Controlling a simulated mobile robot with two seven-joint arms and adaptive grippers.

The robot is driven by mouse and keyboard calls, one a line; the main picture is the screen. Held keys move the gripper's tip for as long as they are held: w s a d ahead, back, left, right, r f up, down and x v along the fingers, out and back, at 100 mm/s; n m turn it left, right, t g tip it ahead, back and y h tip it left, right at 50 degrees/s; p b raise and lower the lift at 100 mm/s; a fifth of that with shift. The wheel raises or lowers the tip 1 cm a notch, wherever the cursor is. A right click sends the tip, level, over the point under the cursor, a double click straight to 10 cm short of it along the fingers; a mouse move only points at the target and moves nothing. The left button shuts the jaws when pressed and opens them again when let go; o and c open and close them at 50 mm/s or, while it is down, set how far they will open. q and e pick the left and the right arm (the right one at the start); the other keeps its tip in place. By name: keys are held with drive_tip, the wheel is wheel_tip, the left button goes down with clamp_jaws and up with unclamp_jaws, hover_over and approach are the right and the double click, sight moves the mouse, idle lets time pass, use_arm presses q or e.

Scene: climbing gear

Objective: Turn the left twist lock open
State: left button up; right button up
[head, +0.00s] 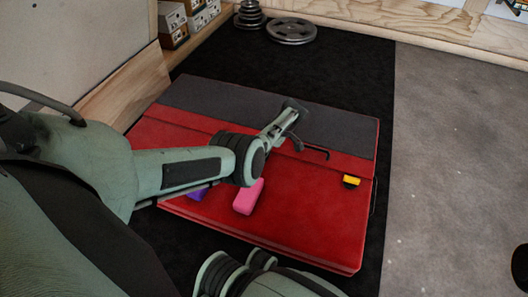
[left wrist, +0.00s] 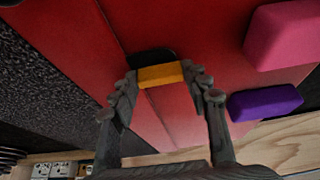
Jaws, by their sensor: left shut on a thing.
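A red crash pad (head: 290,230) with a grey upper strip (head: 340,125) lies on the dark floor mat. In the left wrist view, the fingertips of my left gripper (left wrist: 160,78) are closed on the two ends of a yellow twist lock (left wrist: 160,74), which sits on a black base against the red surface. In the head view my left gripper (head: 290,125) reaches over the pad's seam, and the lock in it is hidden. Another yellow twist lock (head: 351,181) sits on the pad to the right, free of any gripper. My right gripper does not show.
A pink block (head: 248,196) and a purple block (head: 197,195) rest on the pad, below my left arm. A thin black bar (head: 318,152) lies near the gripper. Weight plates (head: 291,30) stand at the back by a wooden wall. Grey floor (head: 450,170) is open to the right.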

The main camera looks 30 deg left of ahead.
use_arm(q)
drive_tip(key=shift+n, duration=0.3)
drive_tip(key=o, duration=1.2)
drive_tip(key=shift+c, duration=0.2)
drive_tip(key=v, duration=1.2)
drive_tip(key=shift+w, duration=0.1)
